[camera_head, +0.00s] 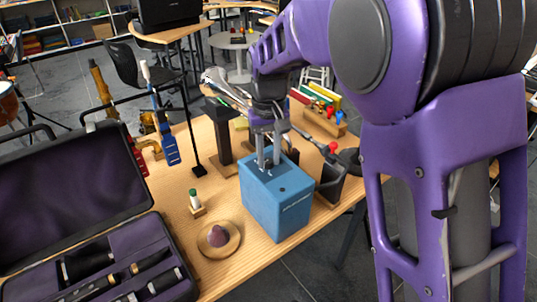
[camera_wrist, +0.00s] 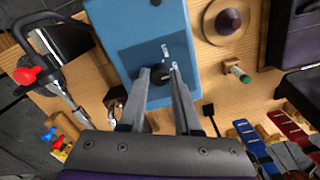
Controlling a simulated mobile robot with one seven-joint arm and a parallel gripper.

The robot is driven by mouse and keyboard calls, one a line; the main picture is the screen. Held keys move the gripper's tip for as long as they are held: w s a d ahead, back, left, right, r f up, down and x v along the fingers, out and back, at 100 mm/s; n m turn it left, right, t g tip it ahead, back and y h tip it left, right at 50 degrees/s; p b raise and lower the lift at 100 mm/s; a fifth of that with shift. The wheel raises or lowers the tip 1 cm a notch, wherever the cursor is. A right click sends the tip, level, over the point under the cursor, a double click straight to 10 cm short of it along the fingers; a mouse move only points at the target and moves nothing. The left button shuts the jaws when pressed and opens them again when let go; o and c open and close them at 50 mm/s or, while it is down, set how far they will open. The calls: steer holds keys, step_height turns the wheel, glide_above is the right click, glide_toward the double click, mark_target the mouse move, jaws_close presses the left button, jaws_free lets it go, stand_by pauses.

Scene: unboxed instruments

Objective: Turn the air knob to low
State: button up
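A blue box (camera_head: 275,205) with knobs stands on the wooden table; it also fills the top middle of the wrist view (camera_wrist: 128,40). A black knob (camera_wrist: 160,76) is on its top face, beside small white markings too small to read. My gripper (camera_head: 268,163) points down at the box top. In the wrist view its fingertips (camera_wrist: 159,71) are apart, one on each side of the black knob; whether they touch it cannot be told. The knob's setting cannot be read.
A round wooden disc with a purple dome (camera_head: 218,237) and a green-topped peg (camera_head: 195,202) stand left of the box. A dark stand (camera_head: 222,142) is behind it. A black holder with a red-ended tool (camera_head: 331,178) is close on its right. An open case (camera_head: 176,240) lies at left.

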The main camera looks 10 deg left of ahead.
jaws_close()
steer(key=shift+r+n, duration=0.1)
steer(key=shift+n, duration=0.3)
steer(key=n+p, duration=0.2)
steer(key=n, duration=0.1)
steer(key=shift+r+n, duration=0.1)
steer(key=shift+n, duration=0.3)
steer(key=n+p, duration=0.2)
steer(key=n, duration=0.2)
steer(key=shift+n+p, duration=0.8)
steer(key=shift+n, duration=0.8)
steer(key=o, duration=0.8)
jaws_free()
steer(key=shift+c, duration=0.2)
